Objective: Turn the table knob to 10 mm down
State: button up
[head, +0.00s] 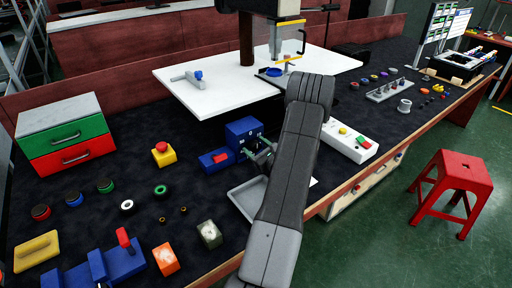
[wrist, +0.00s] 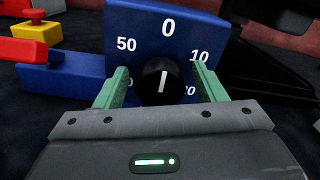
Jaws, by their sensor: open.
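The table knob (wrist: 158,82) is a round black dial with a white pointer line, on the sloped face of a blue box (wrist: 148,30). White numbers 0, 10 and 50 show around it, and two lower numbers are partly hidden by my fingers. The pointer line stands nearly upright, towards 0. My gripper (wrist: 158,85) is open, with one green finger on each side of the knob and a visible gap to each. In the head view the blue box (head: 243,133) stands below the white table (head: 215,92), with my gripper (head: 262,152) at its front; the knob is hard to make out there.
A blue block with a red switch (head: 217,159) stands just left of the box. A grey tray (head: 246,199) lies in front. A yellow-based red button (head: 163,153) stands farther left.

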jog(key=shift+c, duration=0.2)
jog(key=c, duration=0.9)
jog(key=shift+c, duration=0.2)
jog(key=shift+m, duration=0.3)
jog(key=shift+f+m+b, duration=0.1)
jog(key=shift+m+b, duration=0.4)
jog(key=shift+b, duration=0.05)
jog(key=m+b, duration=0.1)
jog(key=m, duration=0.6)
jog(key=shift+w+d, duration=0.1)
jog(key=shift+d, duration=0.05)
jog(key=shift+m, duration=1.5)
